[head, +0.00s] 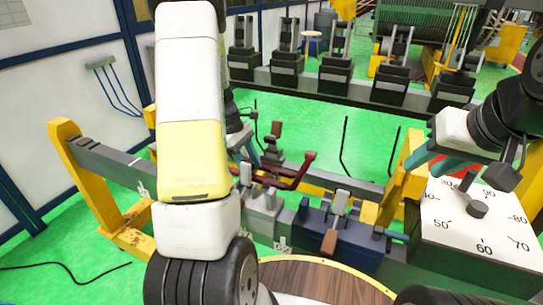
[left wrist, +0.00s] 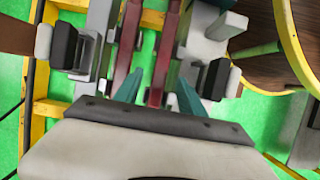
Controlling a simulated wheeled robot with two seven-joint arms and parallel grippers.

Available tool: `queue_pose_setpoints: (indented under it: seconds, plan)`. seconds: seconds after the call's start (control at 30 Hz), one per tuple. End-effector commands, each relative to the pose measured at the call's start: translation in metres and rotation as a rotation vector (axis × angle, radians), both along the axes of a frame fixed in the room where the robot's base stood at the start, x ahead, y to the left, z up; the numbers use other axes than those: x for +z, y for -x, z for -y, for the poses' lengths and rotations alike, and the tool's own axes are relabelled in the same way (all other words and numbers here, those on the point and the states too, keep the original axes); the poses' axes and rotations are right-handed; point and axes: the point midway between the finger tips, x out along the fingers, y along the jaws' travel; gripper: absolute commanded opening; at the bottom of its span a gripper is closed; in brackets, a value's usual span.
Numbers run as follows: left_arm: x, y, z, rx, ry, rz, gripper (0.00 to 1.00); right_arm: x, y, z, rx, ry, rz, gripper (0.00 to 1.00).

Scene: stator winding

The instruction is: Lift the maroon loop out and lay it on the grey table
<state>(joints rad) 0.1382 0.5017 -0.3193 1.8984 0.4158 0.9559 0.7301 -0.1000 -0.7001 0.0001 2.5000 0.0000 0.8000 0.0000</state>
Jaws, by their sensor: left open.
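The maroon loop (head: 290,182) sits among grey and dark holders on the low rail in the head view, partly hidden by my left arm. I cannot make out the grey table.
A dial box (head: 490,225) with a numbered white face stands at the right. A round wooden top (head: 320,281) with a yellow rim is in front. Yellow supports (head: 90,190) carry the rail. Several dark holders (head: 285,65) line the back. Green floor shows between.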

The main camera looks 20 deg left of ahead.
Motion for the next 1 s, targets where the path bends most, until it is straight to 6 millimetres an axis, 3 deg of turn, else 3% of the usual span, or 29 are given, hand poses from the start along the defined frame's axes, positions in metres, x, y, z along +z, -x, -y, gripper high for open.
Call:
queue_pose_setpoints:
  seconds: [0.13,0.4,0.67,1.0]
  plan:
    - [-0.017,0.001,0.007,0.000,0.001,-0.001,0.47,0.000,0.000,0.000,0.000,0.000,0.000,0.36]
    - [-0.020,0.001,0.008,0.000,0.000,0.001,0.47,0.000,0.000,0.000,0.000,0.000,0.000,0.36]
    - [-0.020,0.001,0.008,0.000,0.000,0.001,0.00,0.000,0.000,0.000,0.000,0.000,0.000,0.36]
    - [-0.020,0.001,0.008,0.000,0.000,0.001,0.00,0.000,0.000,0.000,0.000,0.000,0.000,0.36]
